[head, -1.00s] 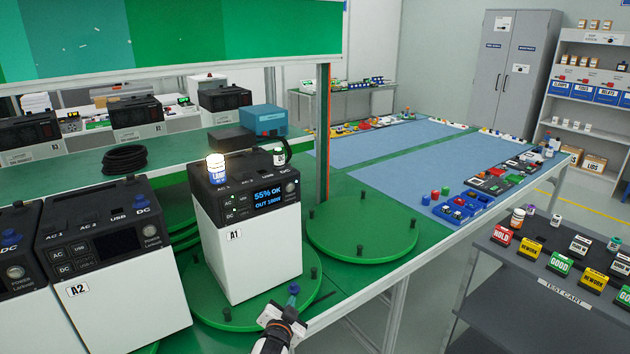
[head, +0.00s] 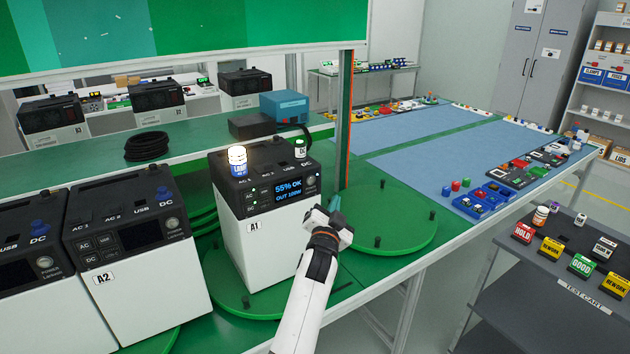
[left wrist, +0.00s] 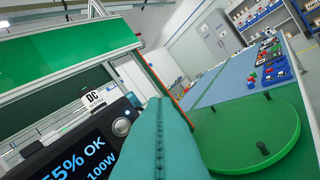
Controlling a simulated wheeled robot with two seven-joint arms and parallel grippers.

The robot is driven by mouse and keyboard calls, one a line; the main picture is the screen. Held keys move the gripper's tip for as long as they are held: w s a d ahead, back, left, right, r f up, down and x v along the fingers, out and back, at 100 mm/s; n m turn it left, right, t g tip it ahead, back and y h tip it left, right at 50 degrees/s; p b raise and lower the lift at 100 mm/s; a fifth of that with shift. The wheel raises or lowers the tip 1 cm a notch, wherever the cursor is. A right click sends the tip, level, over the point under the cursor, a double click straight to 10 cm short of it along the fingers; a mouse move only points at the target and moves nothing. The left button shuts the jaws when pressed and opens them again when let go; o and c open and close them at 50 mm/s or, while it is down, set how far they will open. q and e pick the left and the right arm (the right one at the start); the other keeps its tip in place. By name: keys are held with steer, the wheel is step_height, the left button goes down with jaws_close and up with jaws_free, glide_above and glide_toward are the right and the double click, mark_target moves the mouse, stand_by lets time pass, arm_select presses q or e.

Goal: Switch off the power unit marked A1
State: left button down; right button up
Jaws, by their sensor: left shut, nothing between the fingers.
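The power unit A1 (head: 262,250) is a white box with a dark top and an A1 label, standing on a green turntable (head: 225,293). Its screen (head: 289,189) is lit and reads "55% OK, OUT 100W"; the screen also shows in the left wrist view (left wrist: 80,158). A round silver button (head: 311,181) sits right of the screen; it shows close up in the left wrist view (left wrist: 122,127). My left gripper (head: 334,204) is shut and empty, just right of the panel. Its teal fingers (left wrist: 162,125) appear beside the button; I cannot tell whether they touch. My right gripper is out of view.
A lit lamp (head: 238,168) and a DC plug (head: 300,148) stand on A1's top. Unit A2 (head: 140,270) stands to the left. An empty pegged green turntable (head: 385,225) lies to the right, behind my gripper. A post (head: 345,120) rises behind.

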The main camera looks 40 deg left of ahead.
arm_select(q)
steer(key=shift+a, duration=0.15)
steer(key=b, duration=0.1)
glide_toward(317, 177)
steer(key=w, duration=0.4)
steer(key=shift+w+a+r, duration=0.2)
steer(key=shift+a+r, duration=0.2)
steer(key=shift+a, duration=0.1)
stand_by(1.6)
steer(key=shift+w+a, duration=0.15)
steer(key=shift+a, duration=0.15)
steer(key=shift+w+a+b, duration=0.1)
steer(key=shift+a+b, duration=0.2)
steer(key=shift+b, duration=0.1)
stand_by(0.7)
steer(key=shift+d, duration=0.1)
steer(key=shift+s+d, duration=0.3)
steer(key=shift+d, duration=0.3)
